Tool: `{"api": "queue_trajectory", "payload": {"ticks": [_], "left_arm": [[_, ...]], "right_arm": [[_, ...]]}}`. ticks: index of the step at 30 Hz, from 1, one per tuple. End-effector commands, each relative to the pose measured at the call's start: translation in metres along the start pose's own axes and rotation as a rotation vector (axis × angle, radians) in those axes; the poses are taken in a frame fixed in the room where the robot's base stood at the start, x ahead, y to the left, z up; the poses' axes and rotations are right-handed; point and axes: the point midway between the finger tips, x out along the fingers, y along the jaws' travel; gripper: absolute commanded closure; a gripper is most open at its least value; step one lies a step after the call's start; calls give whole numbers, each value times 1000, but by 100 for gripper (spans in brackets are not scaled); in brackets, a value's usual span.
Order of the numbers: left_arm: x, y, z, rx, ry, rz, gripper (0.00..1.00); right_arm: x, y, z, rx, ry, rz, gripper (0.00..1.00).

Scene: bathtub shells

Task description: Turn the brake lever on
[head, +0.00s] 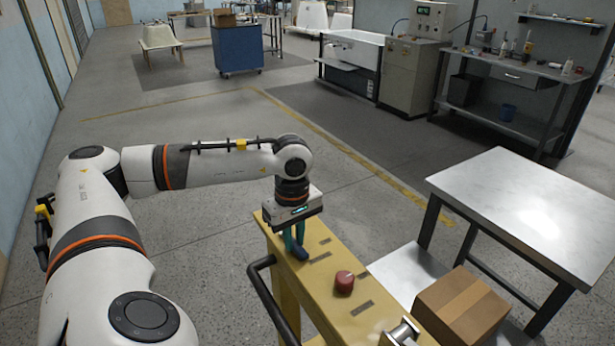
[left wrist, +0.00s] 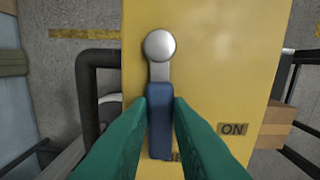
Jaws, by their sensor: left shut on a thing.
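The brake lever shows in the left wrist view, with a round silver pivot (left wrist: 160,45) and a blue handle (left wrist: 160,110) that points down in the picture. It is mounted on a yellow panel (left wrist: 225,70). An ON label (left wrist: 233,129) lies to the right of the handle; another label by the handle's lower end is mostly hidden. My left gripper (head: 295,243) points down over the far end of the yellow panel (head: 325,262). Its green fingers (left wrist: 160,106) are shut on the blue handle, one on each side. My right gripper is out of view.
A red knob (head: 344,282) and a metal part (head: 403,332) are on the panel nearer me. A black rail (head: 268,290) runs along its left side. A cardboard box (head: 462,308) and a metal table (head: 535,200) stand to the right. Open floor lies beyond.

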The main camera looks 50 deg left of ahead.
Motion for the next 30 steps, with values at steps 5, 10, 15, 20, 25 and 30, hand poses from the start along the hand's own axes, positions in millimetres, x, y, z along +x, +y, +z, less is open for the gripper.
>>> {"api": "queue_trajectory", "payload": {"ticks": [5, 10, 15, 20, 25, 30], "left_arm": [[0, 4, 1, 49, 1, -1, 100], [0, 5, 2, 70, 2, -1, 100], [0, 5, 1, 75, 2, -1, 100], [0, 5, 1, 75, 2, 0, 100], [0, 5, 1, 75, 1, 0, 64], [0, 5, 2, 73, 1, 0, 60]], "right_arm": [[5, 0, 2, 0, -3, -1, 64], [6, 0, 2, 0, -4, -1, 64], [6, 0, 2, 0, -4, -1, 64], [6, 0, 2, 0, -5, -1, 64], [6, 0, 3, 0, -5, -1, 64], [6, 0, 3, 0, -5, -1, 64]]}}
